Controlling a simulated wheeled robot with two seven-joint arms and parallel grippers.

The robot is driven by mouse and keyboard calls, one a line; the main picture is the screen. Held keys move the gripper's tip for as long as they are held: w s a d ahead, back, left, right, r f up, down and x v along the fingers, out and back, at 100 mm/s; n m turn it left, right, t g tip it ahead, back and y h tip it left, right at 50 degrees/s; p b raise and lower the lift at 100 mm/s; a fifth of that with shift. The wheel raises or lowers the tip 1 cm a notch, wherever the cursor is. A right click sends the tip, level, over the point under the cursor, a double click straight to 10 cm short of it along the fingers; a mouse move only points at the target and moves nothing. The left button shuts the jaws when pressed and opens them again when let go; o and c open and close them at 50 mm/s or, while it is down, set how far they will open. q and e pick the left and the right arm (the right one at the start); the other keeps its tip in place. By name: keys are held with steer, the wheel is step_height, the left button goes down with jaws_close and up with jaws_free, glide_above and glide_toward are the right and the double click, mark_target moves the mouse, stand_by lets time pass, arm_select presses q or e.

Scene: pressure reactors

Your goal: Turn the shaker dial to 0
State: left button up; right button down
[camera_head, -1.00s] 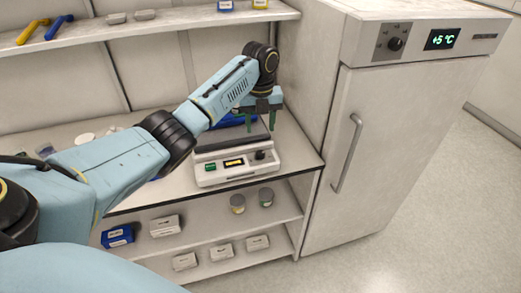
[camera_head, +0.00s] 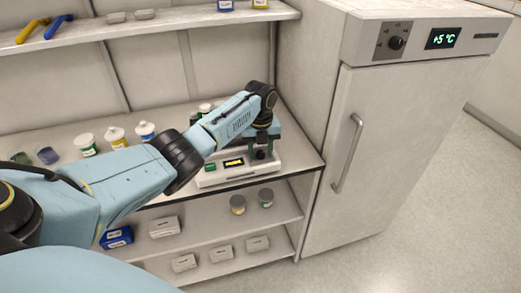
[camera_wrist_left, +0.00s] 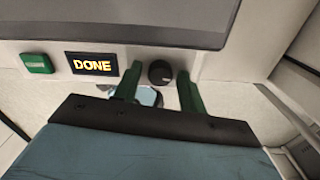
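The shaker (camera_head: 215,178) is a white box with a dark platform, on the bench left of the fridge. In the left wrist view its front panel has a green button (camera_wrist_left: 37,63), a display (camera_wrist_left: 92,64) reading "DONE" and the black round dial (camera_wrist_left: 160,72). My left gripper (camera_wrist_left: 156,82) is open, with one green finger on each side of the dial and a gap to it. In the head view the left gripper (camera_head: 261,148) is over the shaker's right front and partly hides the dial. The dial's pointer is not readable. My right gripper is not in view.
The fridge (camera_head: 340,150) stands close at the right, its display reading +5 °C. Several bottles and jars (camera_head: 116,135) stand on the bench to the left. Jars (camera_head: 237,204) and small boxes sit on the shelves below.

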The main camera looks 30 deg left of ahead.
arm_select(q)
steer(key=c, duration=0.8)
steer(key=shift+o, duration=0.2)
